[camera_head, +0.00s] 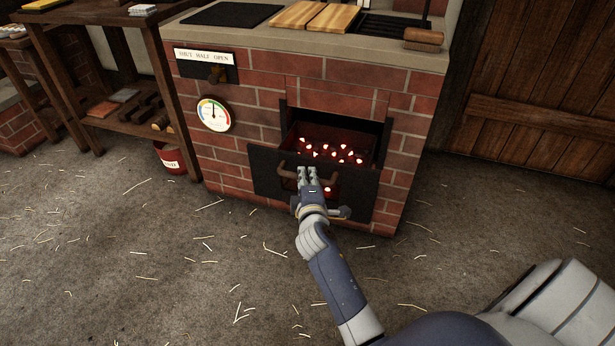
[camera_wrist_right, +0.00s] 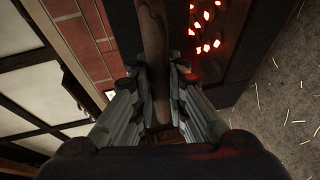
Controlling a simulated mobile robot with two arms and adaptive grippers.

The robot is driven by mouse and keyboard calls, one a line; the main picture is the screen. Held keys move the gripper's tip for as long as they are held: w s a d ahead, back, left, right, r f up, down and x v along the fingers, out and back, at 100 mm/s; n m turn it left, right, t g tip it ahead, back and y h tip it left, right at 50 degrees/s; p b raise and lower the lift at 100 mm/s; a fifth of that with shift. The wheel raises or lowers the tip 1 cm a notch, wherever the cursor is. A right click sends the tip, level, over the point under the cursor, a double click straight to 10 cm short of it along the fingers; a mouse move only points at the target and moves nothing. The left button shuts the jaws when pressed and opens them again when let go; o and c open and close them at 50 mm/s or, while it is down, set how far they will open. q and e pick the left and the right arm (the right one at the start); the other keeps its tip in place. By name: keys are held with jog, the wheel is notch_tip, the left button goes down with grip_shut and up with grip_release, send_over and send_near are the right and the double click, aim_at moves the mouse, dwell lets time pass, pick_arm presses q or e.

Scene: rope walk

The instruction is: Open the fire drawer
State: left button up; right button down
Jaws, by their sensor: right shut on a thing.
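The fire drawer (camera_head: 262,173) is a dark metal drawer in the front of a brick stove. It stands pulled out some way, and glowing red coals (camera_head: 330,152) show inside it; they also show in the right wrist view (camera_wrist_right: 207,30). A brown curved handle (camera_head: 290,174) is on the drawer's front. My right gripper (camera_head: 307,172) is shut on this handle near its middle. In the right wrist view the handle (camera_wrist_right: 153,45) runs between the two fingers. My left gripper is in neither view.
The brick stove (camera_head: 225,150) has a dial gauge (camera_head: 214,115) and a lever under a label plate (camera_head: 204,57). A red bucket (camera_head: 175,158) and a wooden shelf (camera_head: 110,118) stand at the left. The floor (camera_head: 150,270) before the stove is clear except for straw bits.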

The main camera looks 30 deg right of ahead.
jog(key=c, duration=1.8)
grip_release()
jog(key=shift+c, duration=0.2)
jog(key=v, duration=0.7)
jog(key=shift+s, duration=0.25)
jog(key=shift+a, duration=0.1)
